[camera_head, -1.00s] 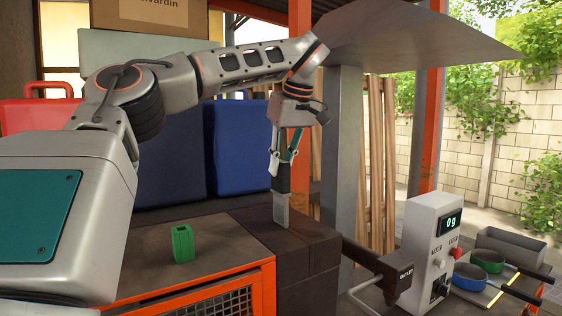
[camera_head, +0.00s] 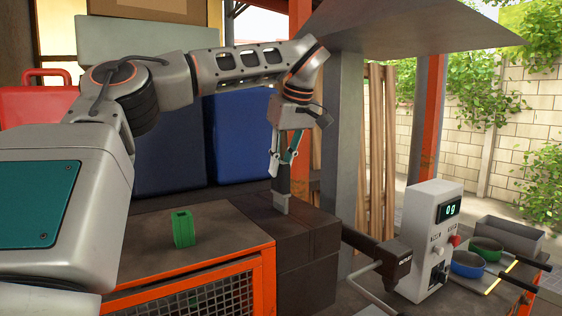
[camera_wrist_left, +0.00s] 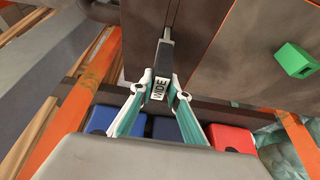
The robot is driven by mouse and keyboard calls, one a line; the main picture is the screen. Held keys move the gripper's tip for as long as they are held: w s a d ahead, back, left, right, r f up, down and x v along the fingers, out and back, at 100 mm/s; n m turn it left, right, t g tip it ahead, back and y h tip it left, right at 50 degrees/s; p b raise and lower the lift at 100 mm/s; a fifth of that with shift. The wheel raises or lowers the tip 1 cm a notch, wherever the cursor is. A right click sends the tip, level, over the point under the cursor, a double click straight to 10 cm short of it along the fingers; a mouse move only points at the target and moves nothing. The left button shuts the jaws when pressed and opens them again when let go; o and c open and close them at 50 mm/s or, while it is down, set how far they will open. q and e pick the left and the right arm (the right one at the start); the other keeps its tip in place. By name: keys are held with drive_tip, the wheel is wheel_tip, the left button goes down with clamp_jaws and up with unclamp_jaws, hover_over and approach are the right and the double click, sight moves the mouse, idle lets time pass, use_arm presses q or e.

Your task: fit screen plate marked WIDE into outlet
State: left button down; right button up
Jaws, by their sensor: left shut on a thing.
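My left gripper (camera_head: 284,160) points down over the dark block stack (camera_head: 318,222) and is shut on the screen plate. The plate (camera_head: 282,184) hangs upright below the fingers as a dark strip with a light grey lower end. In the left wrist view, the plate (camera_wrist_left: 164,60) carries a white label reading WIDE between the fingertips (camera_wrist_left: 158,84). Its light end lies close to a seam in the dark blocks; I cannot tell whether it touches or enters them. The outlet (camera_head: 398,262), a dark labelled housing, is at lower right, apart from the plate.
A green block (camera_head: 183,228) stands on the orange-framed bench (camera_head: 220,250). A grey control box (camera_head: 428,240) with a display, pans (camera_head: 470,264) and a grey tray (camera_head: 508,234) stand at right. A grey post (camera_head: 343,150) rises between gripper and outlet.

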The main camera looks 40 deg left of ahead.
sight(281, 176)
use_arm(q)
drive_tip(key=shift+f, duration=1.5)
drive_tip(key=c, duration=1.8)
unclamp_jaws()
drive_tip(key=shift+c, duration=0.2)
drive_tip(key=v, duration=1.2)
drive_tip(key=shift+s+d, duration=0.1)
